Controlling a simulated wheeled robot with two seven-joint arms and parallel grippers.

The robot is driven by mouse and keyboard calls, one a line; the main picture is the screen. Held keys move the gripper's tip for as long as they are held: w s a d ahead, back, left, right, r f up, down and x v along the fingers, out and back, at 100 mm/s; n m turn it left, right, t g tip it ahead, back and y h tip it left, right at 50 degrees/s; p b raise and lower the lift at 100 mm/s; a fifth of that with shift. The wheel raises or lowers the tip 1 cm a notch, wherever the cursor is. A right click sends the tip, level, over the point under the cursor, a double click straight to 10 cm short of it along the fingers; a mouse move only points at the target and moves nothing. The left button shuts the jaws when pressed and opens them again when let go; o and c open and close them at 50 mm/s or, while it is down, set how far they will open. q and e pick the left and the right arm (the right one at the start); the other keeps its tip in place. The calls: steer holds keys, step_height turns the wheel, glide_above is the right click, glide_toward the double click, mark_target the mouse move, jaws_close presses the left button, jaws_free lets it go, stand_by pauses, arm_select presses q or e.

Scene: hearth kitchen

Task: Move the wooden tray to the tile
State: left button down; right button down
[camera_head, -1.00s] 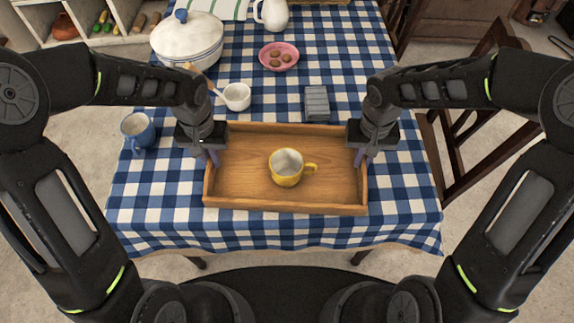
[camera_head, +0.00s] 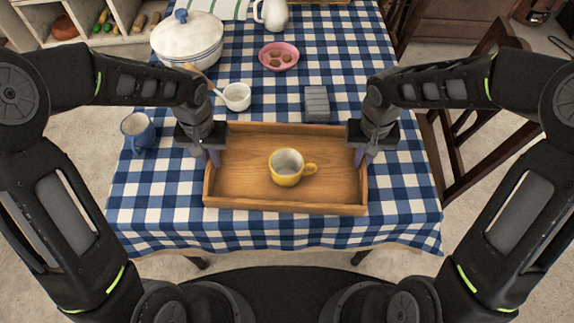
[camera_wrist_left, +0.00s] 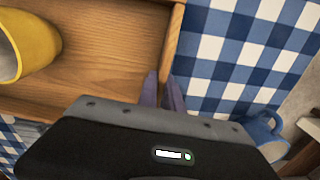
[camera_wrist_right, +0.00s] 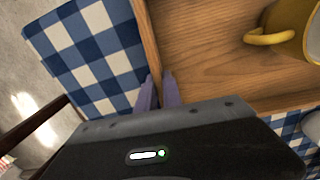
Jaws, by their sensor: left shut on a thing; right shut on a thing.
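The wooden tray (camera_head: 240,184) lies on the checked tablecloth near the table's front edge, with a yellow mug (camera_head: 286,168) standing in it. My left gripper (camera_head: 213,158) is shut on the tray's left wall; in the left wrist view its fingers (camera_wrist_left: 163,92) straddle the rim. My right gripper (camera_head: 361,157) is shut on the right wall, and its fingers (camera_wrist_right: 158,92) straddle that rim in the right wrist view. No tile can be clearly made out in these views.
Behind the tray are a grey ridged block (camera_head: 317,103), a white cup (camera_head: 237,97), a pink plate (camera_head: 279,56) of brown pieces and a white pot (camera_head: 187,42). A blue mug (camera_head: 138,132) stands left of the tray. A chair (camera_head: 480,125) is at the right.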

arm_select(q)
steer(key=shift+r, duration=0.15)
arm_select(e)
steer(key=shift+r, duration=0.15)
